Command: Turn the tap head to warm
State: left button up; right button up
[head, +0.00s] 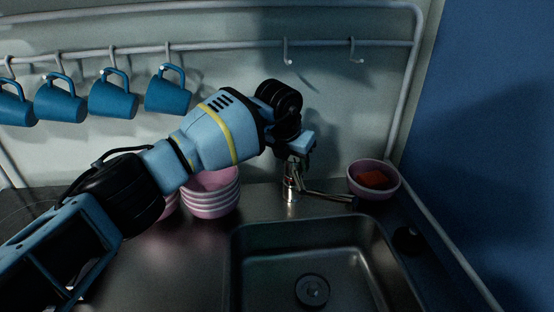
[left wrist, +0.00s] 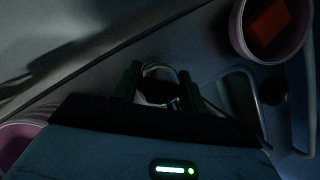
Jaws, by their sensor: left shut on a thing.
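The chrome tap (head: 290,191) stands upright behind the sink, its thin spout reaching to the right. Its top is mostly hidden by my left gripper (head: 294,160), which comes down over it from the upper left. In the left wrist view the fingers of my left gripper (left wrist: 160,88) stand on either side of the tap head (left wrist: 160,72), shut on it. The tap head's exact angle cannot be told. My right gripper is in neither view.
The sink (head: 240,262) lies in front. Stacked pink bowls (head: 212,198) stand left of the tap, partly behind my arm. A pink bowl (head: 353,186) with an orange-red block (head: 374,179) stands to the right. Blue mugs (head: 112,97) hang from a rail above.

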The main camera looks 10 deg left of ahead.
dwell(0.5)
pick_arm(q)
jog(key=o, duration=1.4)
jog(key=shift+c, duration=0.2)
jog(key=v, duration=0.7)
jog(key=shift+s+r+p, duration=0.15)
jog(key=shift+r+p, duration=0.15)
jog(key=shift+r, duration=0.05)
